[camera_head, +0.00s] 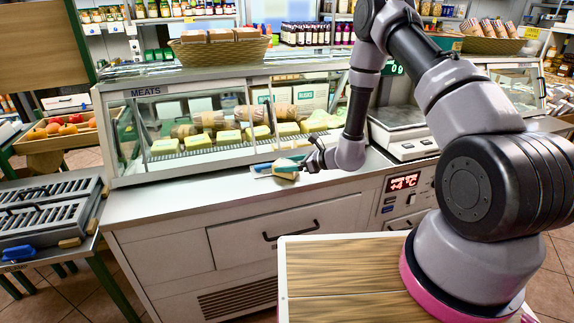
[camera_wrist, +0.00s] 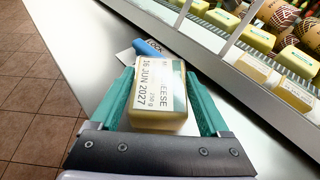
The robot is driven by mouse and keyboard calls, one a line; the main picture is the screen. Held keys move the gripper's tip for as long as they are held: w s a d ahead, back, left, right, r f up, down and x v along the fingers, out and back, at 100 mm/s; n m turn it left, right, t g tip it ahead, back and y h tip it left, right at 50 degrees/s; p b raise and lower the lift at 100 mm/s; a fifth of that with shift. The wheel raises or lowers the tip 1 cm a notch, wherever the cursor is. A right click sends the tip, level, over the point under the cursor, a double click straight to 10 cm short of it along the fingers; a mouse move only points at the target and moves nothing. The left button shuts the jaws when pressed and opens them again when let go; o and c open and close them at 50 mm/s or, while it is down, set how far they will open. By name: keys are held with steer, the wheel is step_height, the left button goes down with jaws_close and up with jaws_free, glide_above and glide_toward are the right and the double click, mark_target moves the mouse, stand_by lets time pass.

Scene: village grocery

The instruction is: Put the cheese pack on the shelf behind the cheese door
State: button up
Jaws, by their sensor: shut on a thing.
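The cheese pack (camera_wrist: 158,95) is a pale yellow block with a white printed label reading "CHEESE" and "16 JUN 2027". My gripper (camera_wrist: 160,74) is shut on it, with one teal finger on each side. In the head view, my gripper (camera_head: 302,165) holds the pack (camera_head: 286,169) above the counter in front of the glass display case. Similar yellow packs (camera_head: 197,142) stand in a row on the shelf inside the case, and also show in the wrist view (camera_wrist: 257,37). A sign reading "MEATS" is at the case's upper left; I see no readable cheese sign. I cannot tell whether the front glass is open.
A flat item with a blue part (camera_wrist: 148,47) lies on the counter (camera_wrist: 85,20) beyond the pack. Patterned sausages (camera_head: 253,112) lie behind the packs in the case. A scale (camera_head: 405,133) stands to the right. The counter to the left is clear.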

steer(key=o, duration=1.5)
steer(key=shift+f, duration=0.1)
steer(key=shift+s+d+r, duration=0.1)
steer(key=shift+d+r, duration=0.15)
steer(key=v, duration=1.1)
steer(key=shift+s+d+r, duration=0.1)
steer(key=shift+d+r, duration=0.05)
